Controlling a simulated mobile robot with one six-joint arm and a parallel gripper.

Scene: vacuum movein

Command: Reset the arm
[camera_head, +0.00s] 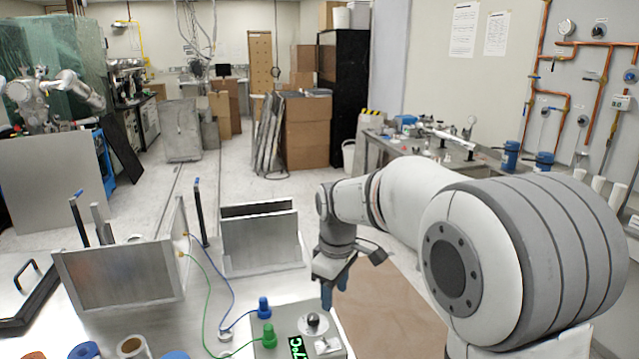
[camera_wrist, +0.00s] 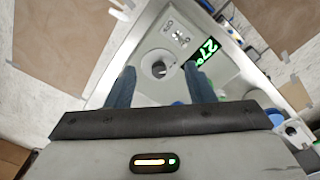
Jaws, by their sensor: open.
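My gripper (camera_head: 330,288) hangs from my arm in the head view, above the front right part of the metal table. In the wrist view its two blue-grey fingers (camera_wrist: 158,88) are apart with nothing between them. Beyond the fingertips is a control box (camera_wrist: 205,60) with a round knob (camera_wrist: 159,66) and a green display reading about 27. In the head view the same box (camera_head: 270,349) stands at the table's front edge, with its knob (camera_head: 313,322) just below my gripper. The gripper appears apart from the knob.
Metal plates (camera_head: 120,275) and another metal holder (camera_head: 262,240) stand on the table. Green and blue cables with plugs (camera_head: 264,308) run to the control box. Tape rolls (camera_head: 132,348) lie at the front left. A workbench with tools (camera_head: 425,148) stands behind my arm.

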